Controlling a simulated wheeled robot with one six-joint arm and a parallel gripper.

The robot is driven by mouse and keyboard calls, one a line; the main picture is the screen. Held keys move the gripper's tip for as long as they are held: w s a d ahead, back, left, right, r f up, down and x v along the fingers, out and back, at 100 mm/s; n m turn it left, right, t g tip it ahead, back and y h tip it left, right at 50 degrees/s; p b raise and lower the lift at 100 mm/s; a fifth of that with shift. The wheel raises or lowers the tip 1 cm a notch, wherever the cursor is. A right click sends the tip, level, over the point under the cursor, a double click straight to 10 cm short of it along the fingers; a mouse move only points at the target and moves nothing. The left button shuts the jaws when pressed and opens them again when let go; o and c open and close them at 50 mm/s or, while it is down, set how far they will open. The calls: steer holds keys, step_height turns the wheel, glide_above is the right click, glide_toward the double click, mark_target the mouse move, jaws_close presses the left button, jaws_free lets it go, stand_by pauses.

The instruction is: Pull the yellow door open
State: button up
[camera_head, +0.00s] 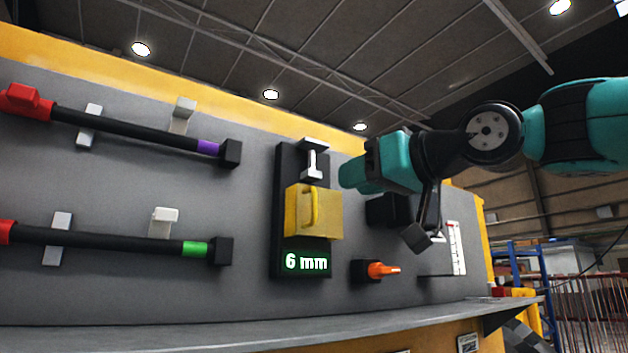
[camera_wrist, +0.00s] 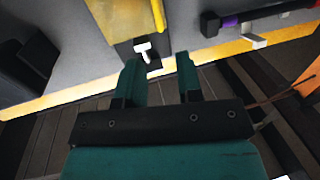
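The yellow door (camera_head: 326,214) is a small box-like cover with a vertical yellow handle (camera_head: 309,209), on a dark panel (camera_head: 289,258) on the grey wall. It looks closed. In the wrist view the door (camera_wrist: 122,18) and its handle (camera_wrist: 158,14) are at the top, partly cut off by the frame edge. My gripper (camera_head: 352,175) is up and to the right of the door in the head view, apart from the handle. The wrist view shows my gripper (camera_wrist: 158,65) with its two teal fingers spread and nothing between them.
A white T-shaped part (camera_head: 312,163) sits above the door. A green "6 mm" display (camera_head: 306,262) is below it. An orange knob (camera_head: 382,270) is at lower right. Black bars with purple (camera_head: 208,147) and green (camera_head: 194,248) bands are to the left. A grey ledge (camera_head: 250,335) runs below.

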mark_target(314, 192)
steer(key=shift+p+x, duration=2.15)
steer(key=shift+x, duration=2.7)
steer(key=shift+s, duration=0.1)
jaws_close()
